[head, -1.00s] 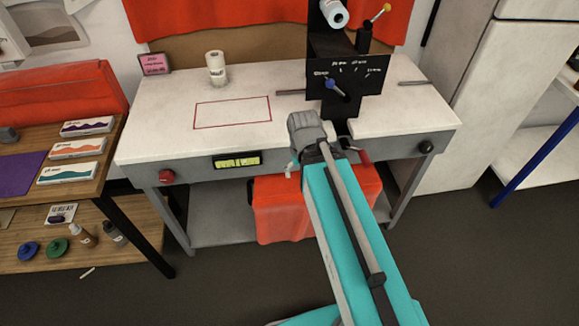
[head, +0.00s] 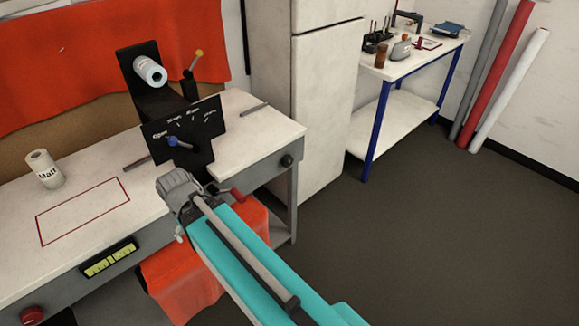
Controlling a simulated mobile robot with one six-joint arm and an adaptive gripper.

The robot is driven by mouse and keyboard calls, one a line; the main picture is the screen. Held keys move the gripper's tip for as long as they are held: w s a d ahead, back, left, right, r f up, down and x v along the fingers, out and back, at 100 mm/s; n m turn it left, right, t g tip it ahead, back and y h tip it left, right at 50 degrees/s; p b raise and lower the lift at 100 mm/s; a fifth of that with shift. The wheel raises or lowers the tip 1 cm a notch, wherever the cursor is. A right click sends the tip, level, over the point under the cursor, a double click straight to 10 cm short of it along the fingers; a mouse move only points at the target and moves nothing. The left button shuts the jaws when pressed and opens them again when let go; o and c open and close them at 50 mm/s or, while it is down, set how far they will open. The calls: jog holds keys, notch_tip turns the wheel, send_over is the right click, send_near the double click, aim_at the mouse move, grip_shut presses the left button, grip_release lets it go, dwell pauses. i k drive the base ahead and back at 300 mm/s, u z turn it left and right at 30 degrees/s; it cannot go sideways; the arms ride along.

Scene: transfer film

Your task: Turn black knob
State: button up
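The black knob (head: 287,160) is a small round knob on the grey front edge of the white workbench, at its right end, in the head view. A red knob (head: 33,316) sits on the same front edge at the far left. My gripper (head: 178,190) is at the end of my teal arm, in front of the bench and left of the black knob, clearly apart from it. The arm hides the fingertips, so their opening does not show.
A machine with a black dial plate (head: 186,130) and blue-tipped lever stands on the workbench (head: 110,180). An orange cloth (head: 180,282) hangs below. A white cabinet (head: 300,90) stands behind the bench's right end. Open floor (head: 430,240) lies to the right.

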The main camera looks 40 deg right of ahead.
aim_at(287, 160)
jog(key=z, duration=1.8)
jog(key=k, duration=0.55)
jog(key=u, duration=0.05)
jog(key=i, duration=0.5)
